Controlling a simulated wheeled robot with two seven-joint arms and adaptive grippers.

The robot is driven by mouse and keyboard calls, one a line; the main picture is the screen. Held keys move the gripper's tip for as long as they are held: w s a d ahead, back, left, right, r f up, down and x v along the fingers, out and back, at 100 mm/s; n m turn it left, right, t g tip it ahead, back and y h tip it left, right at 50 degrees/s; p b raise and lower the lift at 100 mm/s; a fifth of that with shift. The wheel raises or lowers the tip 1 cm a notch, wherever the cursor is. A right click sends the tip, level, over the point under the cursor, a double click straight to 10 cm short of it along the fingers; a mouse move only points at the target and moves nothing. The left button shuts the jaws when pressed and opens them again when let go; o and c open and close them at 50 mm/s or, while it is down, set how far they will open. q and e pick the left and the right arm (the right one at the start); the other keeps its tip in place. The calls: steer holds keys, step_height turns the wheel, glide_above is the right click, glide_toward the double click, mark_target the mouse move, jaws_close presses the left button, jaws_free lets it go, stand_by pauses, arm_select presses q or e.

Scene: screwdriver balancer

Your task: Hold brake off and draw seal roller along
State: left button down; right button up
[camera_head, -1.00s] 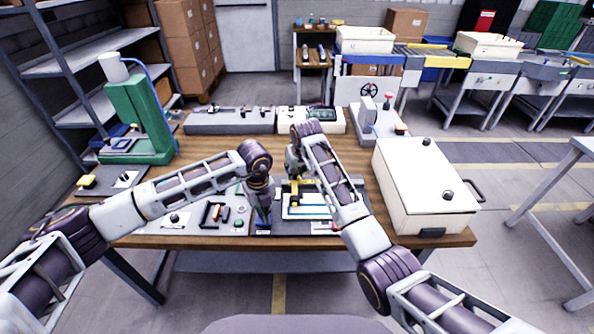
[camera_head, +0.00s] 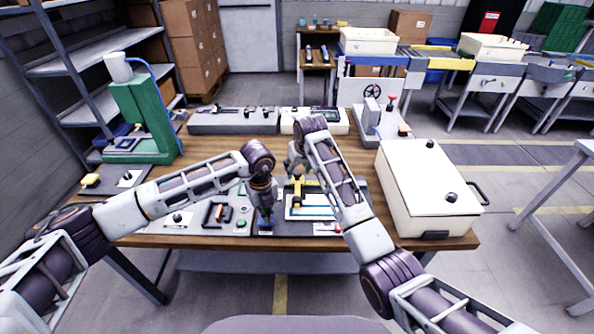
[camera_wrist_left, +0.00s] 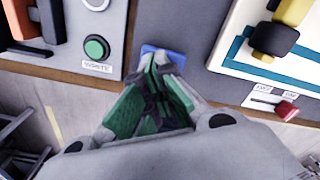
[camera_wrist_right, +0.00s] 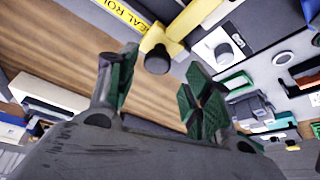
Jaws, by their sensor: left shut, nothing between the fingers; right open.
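The seal roller, a yellow bar with a black knob, lies over a white and blue-lined plate in the head view (camera_head: 298,190). Its labelled yellow bar shows in the right wrist view (camera_wrist_right: 130,14), and a yellow part with a black knob in the left wrist view (camera_wrist_left: 275,38). My left gripper (camera_head: 266,224) is shut and empty, pointing down at a blue pad (camera_wrist_left: 165,54), which its tips partly cover. Whether they press it is unclear. My right gripper (camera_wrist_right: 155,85) is open behind the roller, its fingers apart and empty. Which part is the brake is not readable.
A panel with a green button (camera_wrist_left: 96,47) lies left of the blue pad. A red-knobbed slider (camera_wrist_left: 286,110) sits at the plate's front edge. A cream lidded box (camera_head: 425,185) stands right of my right arm. A green press (camera_head: 145,115) stands at left.

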steer(key=v, duration=0.9)
steer(key=shift+r, duration=0.3)
arm_select(q)
steer(key=shift+r, duration=0.1)
arm_select(e)
steer(key=shift+s, duration=0.1)
arm_select(q)
steer(key=shift+r+p, duration=1.85)
steer(key=shift+r, duration=1.6)
arm_select(e)
step_height(320, 180, up, 4)
steer(key=shift+f, duration=0.2)
arm_select(q)
steer(key=shift+f, duration=0.1)
arm_select(e)
steer(key=shift+f, duration=0.1)
